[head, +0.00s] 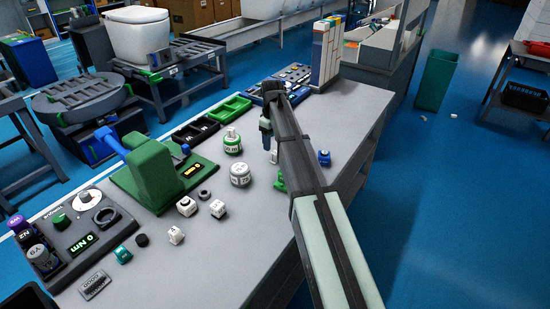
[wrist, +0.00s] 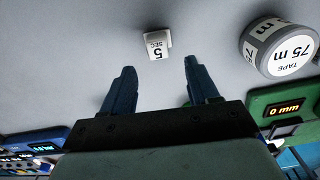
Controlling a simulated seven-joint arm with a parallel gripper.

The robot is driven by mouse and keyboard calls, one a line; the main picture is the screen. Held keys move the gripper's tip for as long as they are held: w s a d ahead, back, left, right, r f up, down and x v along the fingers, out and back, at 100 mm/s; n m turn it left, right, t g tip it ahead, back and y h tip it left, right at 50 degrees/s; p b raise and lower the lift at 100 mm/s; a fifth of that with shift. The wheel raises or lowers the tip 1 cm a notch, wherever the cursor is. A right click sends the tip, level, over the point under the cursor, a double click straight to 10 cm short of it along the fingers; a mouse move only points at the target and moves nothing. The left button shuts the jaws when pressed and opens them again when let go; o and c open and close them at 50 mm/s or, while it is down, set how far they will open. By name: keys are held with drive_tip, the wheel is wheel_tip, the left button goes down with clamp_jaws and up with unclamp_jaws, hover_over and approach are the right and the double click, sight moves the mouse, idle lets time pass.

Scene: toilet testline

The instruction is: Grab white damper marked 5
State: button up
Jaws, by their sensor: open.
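The white damper (wrist: 156,45) is a small white block marked "5 SEC", upside down in the wrist view. It stands on the grey bench top, beyond my fingertips and between their lines. In the head view a small white piece (head: 273,157) just below my gripper appears to be this damper, partly hidden by my arm. My gripper (wrist: 160,72) is open and empty, one dark blue finger on each side, with a gap to the damper. In the head view my gripper (head: 266,130) hangs over the bench, its fingers partly hidden.
A white tape roll marked 75 m (wrist: 278,48) stands right of the damper in the wrist view. Other small white blocks (head: 187,206), a green piece (head: 280,181) and a blue piece (head: 323,158) stand nearby.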

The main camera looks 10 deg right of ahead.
sight(273, 152)
drive_tip(key=shift+s+d+f, duration=0.1)
drive_tip(key=shift+d+f, duration=0.05)
drive_tip(key=shift+f, duration=3)
drive_tip(key=shift+c, duration=0.3)
drive_tip(key=c, duration=1)
drive_tip(key=shift+r, duration=0.2)
